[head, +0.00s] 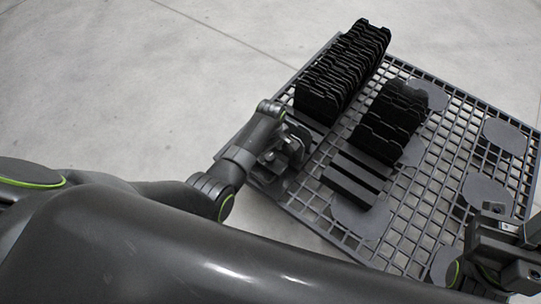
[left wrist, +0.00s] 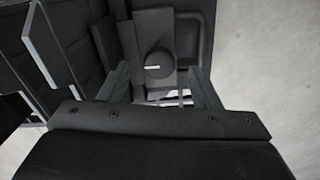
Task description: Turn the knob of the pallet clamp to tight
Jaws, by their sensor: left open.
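The clamp knob (left wrist: 158,65) is a dark round disc with a short white mark lying roughly level in the left wrist view. It sits on the grey body of the pallet clamp (left wrist: 153,22). My left gripper (left wrist: 163,88) is open, with one finger on each side of the picture below the knob; I cannot tell whether either touches it. In the head view my left gripper (head: 285,155) is at the left edge of the pallet and hides the knob. My right gripper (head: 502,245) is at the lower right, and its jaws are unclear.
The grey lattice pallet (head: 440,170) carries a long row of black plates (head: 343,68) and a shorter row (head: 390,120), both close to my left gripper. Flat round pads lie on its right part. Pale floor (head: 130,90) to the left is clear.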

